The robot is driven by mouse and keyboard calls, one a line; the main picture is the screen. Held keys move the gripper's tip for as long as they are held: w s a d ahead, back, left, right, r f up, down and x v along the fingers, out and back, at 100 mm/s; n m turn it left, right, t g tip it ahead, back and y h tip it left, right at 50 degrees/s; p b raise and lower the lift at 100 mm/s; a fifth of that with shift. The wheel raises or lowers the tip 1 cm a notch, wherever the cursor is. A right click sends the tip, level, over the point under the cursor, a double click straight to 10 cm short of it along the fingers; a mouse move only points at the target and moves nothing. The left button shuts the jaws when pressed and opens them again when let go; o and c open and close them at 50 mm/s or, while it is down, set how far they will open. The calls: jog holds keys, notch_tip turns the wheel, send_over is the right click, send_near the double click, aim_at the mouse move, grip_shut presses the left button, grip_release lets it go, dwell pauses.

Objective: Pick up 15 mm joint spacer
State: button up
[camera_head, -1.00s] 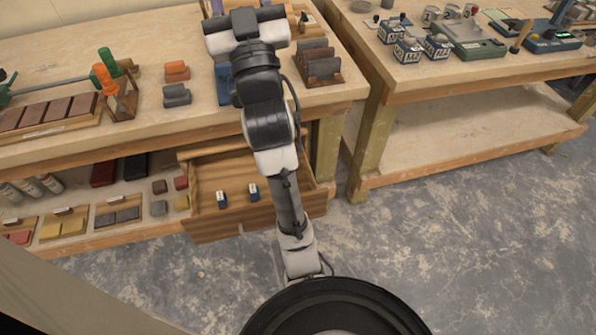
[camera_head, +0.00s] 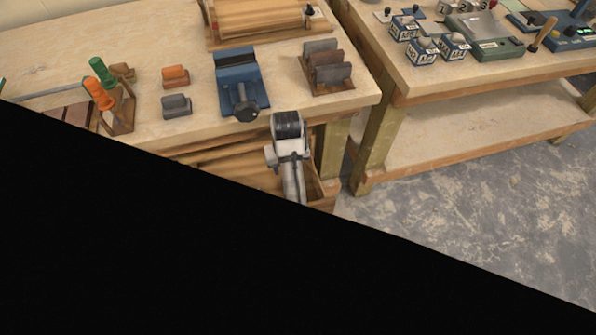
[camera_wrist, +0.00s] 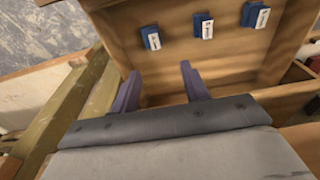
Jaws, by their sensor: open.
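Three small blue blocks with white labels lie in a wooden drawer in the wrist view: a left one (camera_wrist: 151,38), a middle one (camera_wrist: 203,26) and a right one (camera_wrist: 255,15). The label text is too small to read, so I cannot tell which is the 15 mm joint spacer. My gripper (camera_wrist: 160,69) is open and empty, its two purple fingers apart over the drawer (camera_wrist: 112,38), short of the blocks. In the head view my arm reaches down in front of the bench; the gripper and blocks are hidden there.
A green-brown wooden post (camera_wrist: 65,120) stands left of my gripper. On the bench are a blue vise (camera_head: 238,80), a rack of grey and brown pieces (camera_head: 327,68), and orange (camera_head: 175,76) and grey (camera_head: 176,105) blocks. Black covers the head view's lower left.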

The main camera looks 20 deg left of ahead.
jog(key=f, duration=0.2)
jog(key=w+f, duration=0.1)
jog(key=f, duration=0.5)
jog(key=shift+w+a+f+p, duration=0.2)
jog(key=shift+a+f+p, duration=0.05)
jog(key=shift+a+p, duration=0.1)
jog(key=shift+w+d+f+p, duration=0.2)
jog(key=shift+f+p, duration=0.1)
jog(key=shift+f, duration=1.05)
jog(key=shift+w+d+f+p, duration=0.15)
jog(key=shift+f+p, duration=0.1)
jog(key=shift+f, duration=1.05)
jog(key=shift+s, duration=0.1)
jog(key=shift+c, duration=0.4)
grip_shut()
